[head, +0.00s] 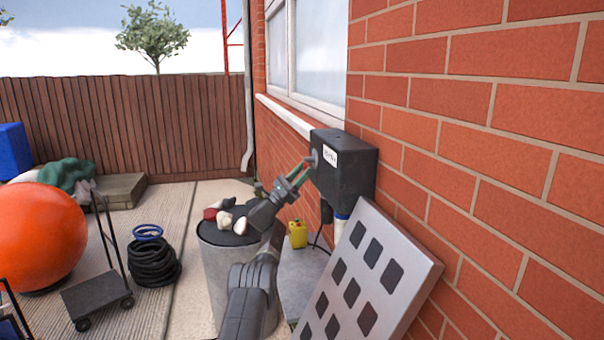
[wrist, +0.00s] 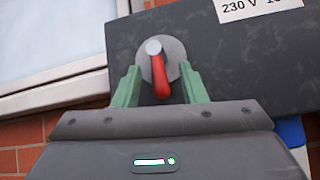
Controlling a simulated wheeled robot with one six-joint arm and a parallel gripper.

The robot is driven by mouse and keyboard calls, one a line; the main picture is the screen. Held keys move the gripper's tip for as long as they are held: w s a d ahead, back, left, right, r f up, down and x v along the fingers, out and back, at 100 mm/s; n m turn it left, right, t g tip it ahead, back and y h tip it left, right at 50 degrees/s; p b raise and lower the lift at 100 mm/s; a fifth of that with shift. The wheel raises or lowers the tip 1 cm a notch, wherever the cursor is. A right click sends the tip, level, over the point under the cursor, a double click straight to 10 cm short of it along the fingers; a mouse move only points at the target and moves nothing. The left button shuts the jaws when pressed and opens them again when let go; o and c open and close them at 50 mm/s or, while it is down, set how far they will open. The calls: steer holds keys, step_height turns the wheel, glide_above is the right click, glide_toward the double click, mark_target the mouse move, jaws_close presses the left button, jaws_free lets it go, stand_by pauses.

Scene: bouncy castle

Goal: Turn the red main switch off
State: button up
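The red main switch (wrist: 159,78) is a lever on a round grey disc (wrist: 174,52) on the face of a dark box (head: 343,178) on the brick wall. In the wrist view the lever points down, its lower end leaning slightly right. My gripper (wrist: 160,70) has its two green fingers on either side of the lever, with a gap visible on both sides. It looks open and holds nothing. In the head view my gripper (head: 304,172) reaches up to the box's left face; the lever is hard to make out there.
A grey bin (head: 217,275) with cloths on top stands by my arm. A yellow can (head: 298,234) sits on a grey surface below the box. A panel with dark rectangles (head: 405,255) leans on the wall. An orange ball (head: 38,235) and hose coil (head: 153,262) lie left.

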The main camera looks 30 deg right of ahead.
steer(key=b+v, duration=0.5)
steer(key=v, duration=0.9)
steer(key=shift+d+r, duration=0.1)
steer(key=shift+r, duration=0.05)
steer(key=p+x, duration=0.5)
steer(key=x, duration=0.8)
steer(key=shift+s+d+r, duration=0.15)
steer(key=shift+d+r, duration=0.05)
steer(key=shift+d, duration=0.05)
steer(key=shift+f, duration=0.1)
